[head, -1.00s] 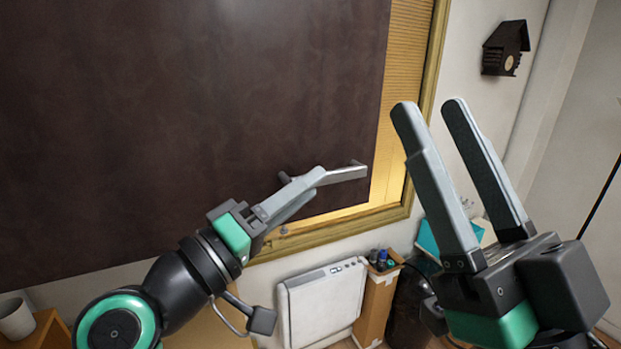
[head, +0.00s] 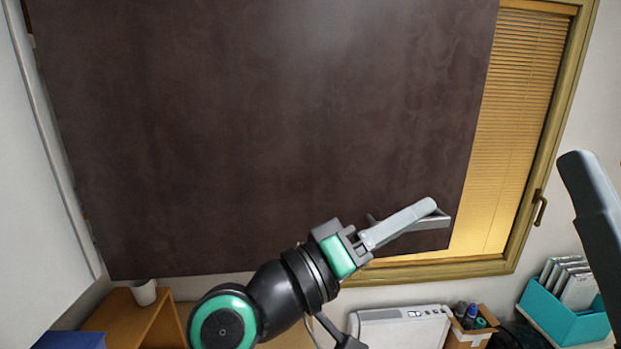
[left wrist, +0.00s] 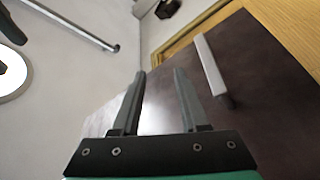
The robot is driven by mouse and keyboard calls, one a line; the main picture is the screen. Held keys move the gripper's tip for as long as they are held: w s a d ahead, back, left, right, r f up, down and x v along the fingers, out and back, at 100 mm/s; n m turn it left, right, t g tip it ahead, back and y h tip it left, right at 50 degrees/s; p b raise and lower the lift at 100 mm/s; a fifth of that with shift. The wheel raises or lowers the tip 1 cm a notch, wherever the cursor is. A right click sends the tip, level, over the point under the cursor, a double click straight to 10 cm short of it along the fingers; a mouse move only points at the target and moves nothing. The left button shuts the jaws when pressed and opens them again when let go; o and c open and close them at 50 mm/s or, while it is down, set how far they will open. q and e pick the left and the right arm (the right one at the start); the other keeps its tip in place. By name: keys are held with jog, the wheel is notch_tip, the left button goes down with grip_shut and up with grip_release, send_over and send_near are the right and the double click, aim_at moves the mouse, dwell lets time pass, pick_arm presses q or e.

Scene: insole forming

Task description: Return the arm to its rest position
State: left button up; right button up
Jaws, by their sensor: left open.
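My left gripper (head: 434,207) is in front of the lower right corner of a large dark brown panel (head: 260,130) in the head view. Its fingers overlap a grey bar handle (head: 436,224) there. In the left wrist view the left gripper (left wrist: 159,72) is open, with nothing between its fingers. The handle (left wrist: 211,68) stands on the panel (left wrist: 265,85) to the right of both fingers, apart from them in the picture. One grey finger of my right gripper (head: 594,205) shows at the right edge of the head view; the rest is cut off.
A window with a yellow blind (head: 515,120) is behind the panel's right side. Below are a white appliance (head: 400,328), a box of bottles (head: 472,325), a teal bin (head: 565,322) and a wooden shelf (head: 125,315) with a white cup (head: 144,292).

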pick_arm(q)
jog(key=s+a+r+m+t+y+p, duration=0.1)
jog(key=s+a+r+t+y, duration=0.1)
jog(key=a+r+t+y, duration=0.5)
jog(key=s+a+m+t, duration=0.15)
jog(key=a+t, duration=0.35)
jog(key=a, duration=0.6)
jog(key=s+a+r+n+t+y, duration=0.3)
jog(key=s+a+t+y, duration=0.3)
jog(key=s+a+y, duration=0.3)
jog(key=s+a+r, duration=0.1)
jog(key=s+a, duration=0.1)
jog(key=a, duration=0.1)
jog(key=shift+s+r+n+y, duration=0.2)
jog(key=shift+s+n+y, duration=0.1)
jog(key=shift+n, duration=0.05)
jog(key=shift+o, duration=0.2)
jog(key=shift+d, duration=0.1)
